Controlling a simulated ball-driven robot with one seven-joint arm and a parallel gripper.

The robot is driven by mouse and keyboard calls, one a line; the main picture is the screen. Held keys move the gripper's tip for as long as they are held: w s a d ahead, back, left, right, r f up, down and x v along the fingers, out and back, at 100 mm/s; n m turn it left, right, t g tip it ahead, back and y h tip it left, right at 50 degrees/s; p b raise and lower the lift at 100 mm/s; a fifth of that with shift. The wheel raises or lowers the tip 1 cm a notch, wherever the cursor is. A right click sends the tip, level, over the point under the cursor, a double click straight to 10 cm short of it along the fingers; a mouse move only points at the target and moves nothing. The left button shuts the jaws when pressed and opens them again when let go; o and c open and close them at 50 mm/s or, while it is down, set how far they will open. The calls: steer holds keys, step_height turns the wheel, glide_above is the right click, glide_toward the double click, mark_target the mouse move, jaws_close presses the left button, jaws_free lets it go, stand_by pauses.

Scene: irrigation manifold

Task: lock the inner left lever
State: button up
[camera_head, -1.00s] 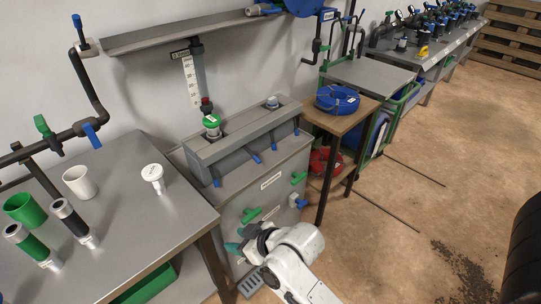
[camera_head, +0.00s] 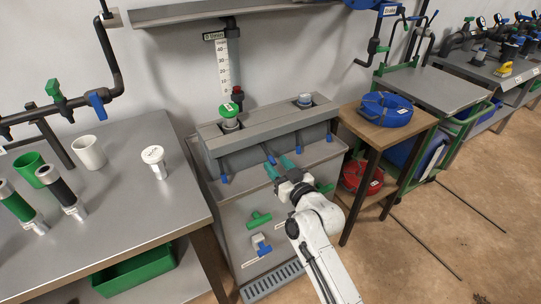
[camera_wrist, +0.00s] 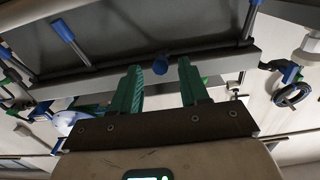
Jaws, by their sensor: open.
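The grey manifold block (camera_head: 250,133) carries several blue levers along its front. The inner left lever (camera_head: 270,158) is a short blue handle just beyond my gripper (camera_head: 279,166) in the head view. My gripper is open, with green fingers spread and nothing held. In the wrist view, a blue lever end (camera_wrist: 160,66) shows end-on between the spread fingers (camera_wrist: 160,88); it appears to be the inner left one. I cannot tell whether a finger touches it. Another blue lever (camera_wrist: 62,30) with a metal rod stands to the left in that view.
The outer left lever (camera_head: 224,179) and inner right lever (camera_head: 298,149) flank it. Green (camera_head: 258,219) and blue-white (camera_head: 261,245) valves sit on the cabinet front. A metal table (camera_head: 130,207) stands left; a wooden stand with blue hose (camera_head: 386,108) stands right.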

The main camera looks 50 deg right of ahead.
mark_target(269, 158)
steer(key=shift+x, duration=2.65)
steer(key=shift+a, duration=0.15)
steer(key=shift+c, duration=0.3)
jaws_close()
